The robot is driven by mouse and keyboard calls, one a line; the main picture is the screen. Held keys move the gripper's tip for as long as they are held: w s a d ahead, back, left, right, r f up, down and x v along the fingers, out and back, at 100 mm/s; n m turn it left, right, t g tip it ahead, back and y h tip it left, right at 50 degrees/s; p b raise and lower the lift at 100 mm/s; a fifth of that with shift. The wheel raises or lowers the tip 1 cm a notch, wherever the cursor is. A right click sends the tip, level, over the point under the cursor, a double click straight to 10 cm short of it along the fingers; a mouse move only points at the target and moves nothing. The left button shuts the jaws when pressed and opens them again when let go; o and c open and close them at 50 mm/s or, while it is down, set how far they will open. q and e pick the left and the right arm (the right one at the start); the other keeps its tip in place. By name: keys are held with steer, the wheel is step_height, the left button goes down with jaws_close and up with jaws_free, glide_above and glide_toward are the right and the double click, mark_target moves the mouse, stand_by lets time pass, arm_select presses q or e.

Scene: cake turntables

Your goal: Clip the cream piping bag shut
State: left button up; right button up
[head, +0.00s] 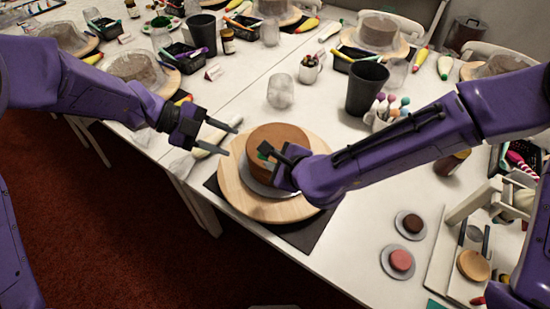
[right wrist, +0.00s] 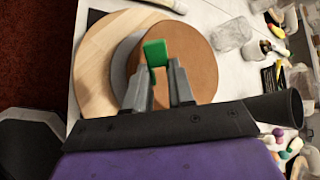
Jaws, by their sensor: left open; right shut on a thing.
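My right gripper (head: 268,152) is over the brown cake (head: 284,137) on the round wooden turntable (head: 236,193). It is shut on a small green clip (right wrist: 156,53), which stands up between its fingertips in the right wrist view. The clip also shows as a small green patch in the head view (head: 265,150). My left gripper (head: 233,138) is open and empty, just left of the cake. A pale, bag-like shape (head: 203,151), probably the cream piping bag, lies on the table below and beside it. My left gripper partly hides it.
A clear jar (head: 281,91) and a black cup (head: 366,89) stand behind the cake. Small plates with a brown (head: 413,223) and a pink disc (head: 400,260) lie at right. The table's front edge is close to the turntable.

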mark_target(259, 154)
arm_select(q)
steer(key=x, duration=0.8)
steer(key=shift+d, duration=0.2)
steer(key=c, duration=0.8)
steer(key=shift+o, duration=0.2)
arm_select(e)
steer(key=o, duration=0.9)
